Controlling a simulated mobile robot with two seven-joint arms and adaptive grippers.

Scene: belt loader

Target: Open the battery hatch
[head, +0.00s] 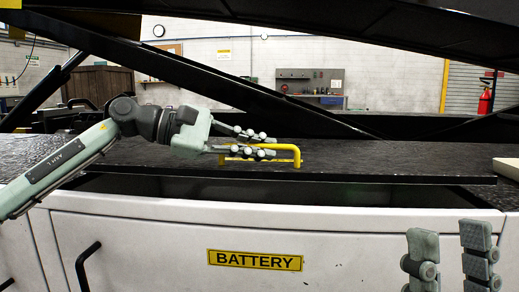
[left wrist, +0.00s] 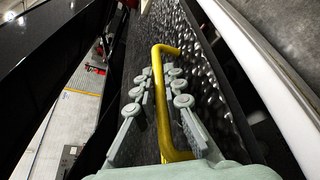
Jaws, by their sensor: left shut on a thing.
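The battery hatch is a black textured lid (head: 370,160) above the white cabinet front with the yellow BATTERY label (head: 255,260). A dark gap shows under its front edge, so the lid stands somewhat raised. A yellow bar handle (head: 297,157) is fixed on the lid. My left gripper (head: 270,146) is shut on this handle, with its fingers on either side of the bar. The left wrist view shows the yellow handle (left wrist: 172,105) running between the fingers. My right gripper (head: 449,250) is at the lower right, its fingers apart and empty, in front of the cabinet.
Black diagonal beams (head: 215,80) cross above the lid, close over the left arm. A black door handle (head: 86,266) sticks out from the cabinet front at the left. A pale block (head: 507,168) lies at the right edge. A fire extinguisher (head: 485,101) stands far behind.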

